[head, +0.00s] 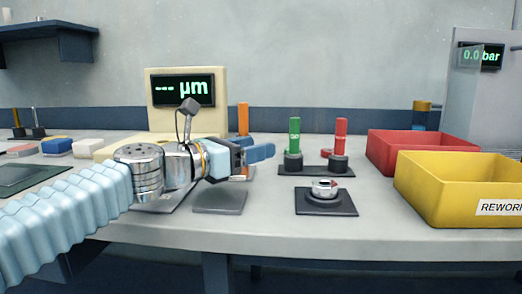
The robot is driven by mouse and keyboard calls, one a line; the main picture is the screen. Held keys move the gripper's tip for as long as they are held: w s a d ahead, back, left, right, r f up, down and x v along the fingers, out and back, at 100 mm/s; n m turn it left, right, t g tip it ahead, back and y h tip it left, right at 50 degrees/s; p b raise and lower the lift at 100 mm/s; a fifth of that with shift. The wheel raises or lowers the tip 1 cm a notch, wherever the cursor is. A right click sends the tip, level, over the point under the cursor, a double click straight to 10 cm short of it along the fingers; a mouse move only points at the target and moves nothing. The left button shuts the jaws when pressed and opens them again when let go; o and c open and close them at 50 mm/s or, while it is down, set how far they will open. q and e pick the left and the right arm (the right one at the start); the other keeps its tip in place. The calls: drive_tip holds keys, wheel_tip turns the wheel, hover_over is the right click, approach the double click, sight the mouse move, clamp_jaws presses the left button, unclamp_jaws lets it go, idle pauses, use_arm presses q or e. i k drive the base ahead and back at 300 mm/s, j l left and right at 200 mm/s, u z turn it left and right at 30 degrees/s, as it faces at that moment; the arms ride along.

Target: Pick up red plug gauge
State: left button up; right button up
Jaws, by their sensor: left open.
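The red plug gauge (341,131) stands upright in a dark stand (305,168) right of centre on the bench. A green plug gauge (294,138) stands upright beside it, to its left in the same stand. My left gripper (262,153) reaches in from the left with blue fingers pointing right. It is open, apart from the red plug gauge and to the left of both gauges. Nothing shows between its fingers. My right gripper is not in view.
A metal ring part (325,187) sits on a black block (325,206) in front of the stand. A red bin (390,149) and yellow bin (450,195) stand at the right. A display reading "µm" (182,90) and an orange upright (243,119) are behind my left arm.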

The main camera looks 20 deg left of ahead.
sight(341, 123)
drive_tip(key=k, duration=1)
